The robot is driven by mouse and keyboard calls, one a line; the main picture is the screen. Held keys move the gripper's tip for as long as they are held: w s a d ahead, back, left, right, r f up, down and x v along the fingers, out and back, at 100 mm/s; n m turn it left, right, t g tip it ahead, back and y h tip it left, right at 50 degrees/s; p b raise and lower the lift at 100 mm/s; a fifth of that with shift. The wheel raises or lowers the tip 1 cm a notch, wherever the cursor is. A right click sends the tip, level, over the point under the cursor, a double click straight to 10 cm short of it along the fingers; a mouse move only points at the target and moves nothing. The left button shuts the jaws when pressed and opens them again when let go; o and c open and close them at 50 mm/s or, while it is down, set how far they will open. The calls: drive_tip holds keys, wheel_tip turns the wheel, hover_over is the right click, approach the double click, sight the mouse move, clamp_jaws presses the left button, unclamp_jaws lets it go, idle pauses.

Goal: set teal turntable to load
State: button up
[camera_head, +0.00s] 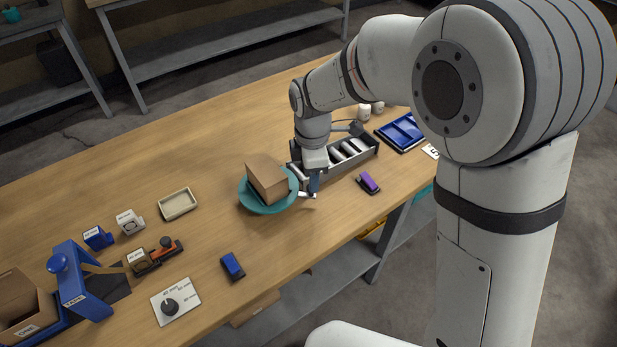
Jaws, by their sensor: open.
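The teal turntable (268,208) is a round disc on the wooden table near the middle of the view. A brown cardboard box (266,179) sits on top of it and hides much of its surface. My gripper (311,191) points down at the right edge of the turntable, its fingers close beside the rim. It is open and holds nothing that I can see. I cannot tell whether a finger touches the rim. No load marking on the turntable is readable from here.
A grey tray with white cylinders (357,160) stands right behind my gripper. A purple-topped block (369,183) lies to the right, a blue block (232,267) in front.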

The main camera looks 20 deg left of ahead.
drive_tip(key=shift+r, duration=2.65)
